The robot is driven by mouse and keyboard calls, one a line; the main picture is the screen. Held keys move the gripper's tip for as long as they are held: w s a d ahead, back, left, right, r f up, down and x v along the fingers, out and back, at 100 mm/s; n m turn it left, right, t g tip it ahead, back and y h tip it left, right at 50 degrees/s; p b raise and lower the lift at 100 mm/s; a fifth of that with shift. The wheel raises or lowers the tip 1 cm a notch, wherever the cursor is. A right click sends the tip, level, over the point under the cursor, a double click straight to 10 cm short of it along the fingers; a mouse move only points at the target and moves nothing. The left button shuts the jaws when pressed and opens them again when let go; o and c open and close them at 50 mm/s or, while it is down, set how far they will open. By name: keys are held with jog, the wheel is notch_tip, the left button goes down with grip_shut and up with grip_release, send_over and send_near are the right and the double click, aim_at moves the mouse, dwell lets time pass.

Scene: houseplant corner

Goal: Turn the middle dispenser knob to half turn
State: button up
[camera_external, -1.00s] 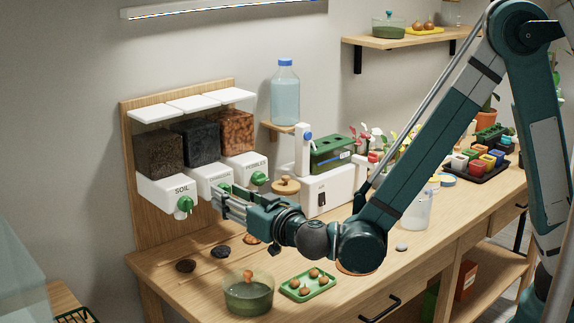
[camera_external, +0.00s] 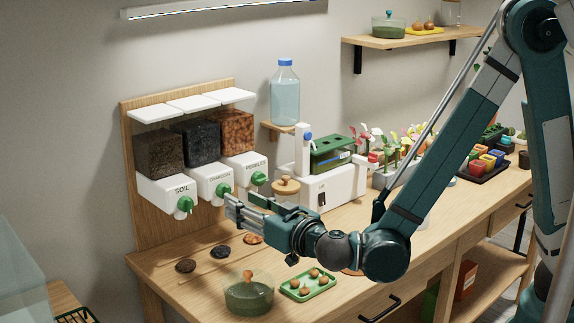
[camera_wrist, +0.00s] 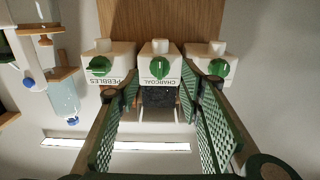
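The middle dispenser, labelled CHARCOAL (camera_wrist: 158,51), has a green knob (camera_external: 223,190) on its white front. The knob also shows in the wrist view (camera_wrist: 160,67), with its grip bar looking about vertical there. My gripper (camera_external: 243,199) is open and empty, in front of the dispensers and apart from the knob. In the wrist view its two green-padded fingers (camera_wrist: 161,84) stand wide apart, with the middle knob between them in the picture. The soil knob (camera_external: 184,204) and the pebbles knob (camera_external: 258,178) flank it. The pebbles knob's bar looks horizontal in the wrist view.
Dark coasters or spills (camera_external: 186,266) lie on the bench below the dispensers. A green pot with a lid (camera_external: 249,297) and a green tray of bulbs (camera_external: 307,285) stand near the front edge.

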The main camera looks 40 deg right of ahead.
jog(key=shift+s, duration=2.95)
jog(key=s+d+g+h, duration=0.2)
jog(key=d+g+h, duration=0.35)
jog(key=d, duration=2.15)
jog(key=s+d+g+y+p, duration=0.1)
jog(key=s+d, duration=0.4)
jog(key=s, duration=0.5)
jog(key=s+d+f+g+y, duration=0.1)
jog(key=s+d+g+y, duration=0.3)
jog(key=s, duration=0.5)
jog(key=shift+s+d+f+p, duration=0.2)
jog(key=shift+s+d+p, duration=0.2)
jog(key=shift+d, duration=0.6)
